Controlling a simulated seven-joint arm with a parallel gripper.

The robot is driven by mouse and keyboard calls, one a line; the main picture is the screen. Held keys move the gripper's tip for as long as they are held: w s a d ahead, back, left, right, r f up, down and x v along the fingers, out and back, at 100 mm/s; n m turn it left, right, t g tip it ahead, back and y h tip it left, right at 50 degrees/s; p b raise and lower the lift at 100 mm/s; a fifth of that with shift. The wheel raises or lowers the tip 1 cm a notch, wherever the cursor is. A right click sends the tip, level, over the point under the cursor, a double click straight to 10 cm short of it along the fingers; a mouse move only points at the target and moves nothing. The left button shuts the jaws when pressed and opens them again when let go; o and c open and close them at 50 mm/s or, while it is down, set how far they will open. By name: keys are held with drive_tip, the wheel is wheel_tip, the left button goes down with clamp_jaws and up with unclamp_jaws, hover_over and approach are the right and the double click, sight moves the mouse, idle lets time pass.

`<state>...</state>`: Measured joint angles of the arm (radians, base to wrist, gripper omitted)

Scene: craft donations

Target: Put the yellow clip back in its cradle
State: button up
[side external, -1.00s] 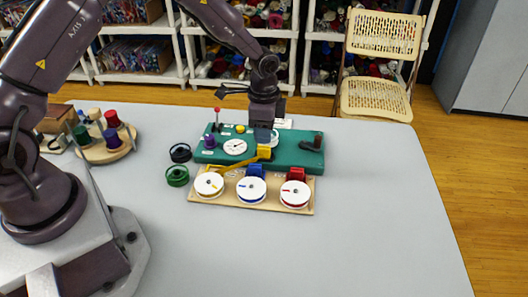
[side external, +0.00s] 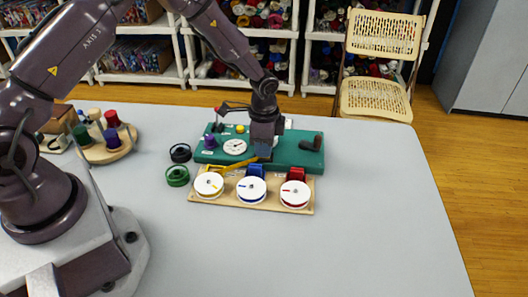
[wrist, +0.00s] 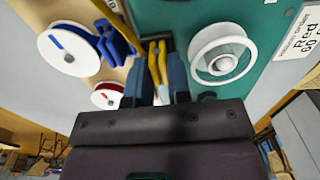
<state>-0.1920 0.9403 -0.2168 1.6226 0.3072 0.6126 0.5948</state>
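My gripper (side external: 263,154) is low over the front edge of the green board, just behind the white spools. In the wrist view its two blue-grey fingers (wrist: 155,82) stand on either side of a yellow two-pronged piece (wrist: 156,62), which looks like the yellow clip. Whether they press on it or only straddle it I cannot tell. In the side view the gripper hides most of this piece. A yellow strip (side external: 240,163) slants from the fingers down to a yellow bracket (side external: 213,168) behind the left spool, possibly the cradle.
A blue clip (side external: 255,170) and a red clip (side external: 296,174) stand behind their spools on the wooden base (side external: 228,201). The green board (side external: 290,153) carries a white dial (side external: 235,146) and a dark block. Black and green spools (side external: 177,176) lie left. The front table is clear.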

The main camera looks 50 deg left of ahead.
drive_tip(key=shift+c, duration=1.2)
drive_tip(key=shift+r, duration=3.75)
drive_tip(key=shift+a, duration=0.1)
drive_tip(key=s+a+f, duration=0.1)
drive_tip(key=s, duration=0.3)
drive_tip(key=s+a+f, duration=0.1)
drive_tip(key=s+a, duration=0.1)
drive_tip(key=s, duration=0.1)
drive_tip(key=s+a+f, duration=0.1)
drive_tip(key=s, duration=0.3)
drive_tip(key=shift+s+a+f, duration=0.3)
drive_tip(key=shift+s+a, duration=0.05)
drive_tip(key=shift+w+f, duration=0.1)
drive_tip(key=shift+f, duration=1.8)
drive_tip(key=shift+f, duration=0.45)
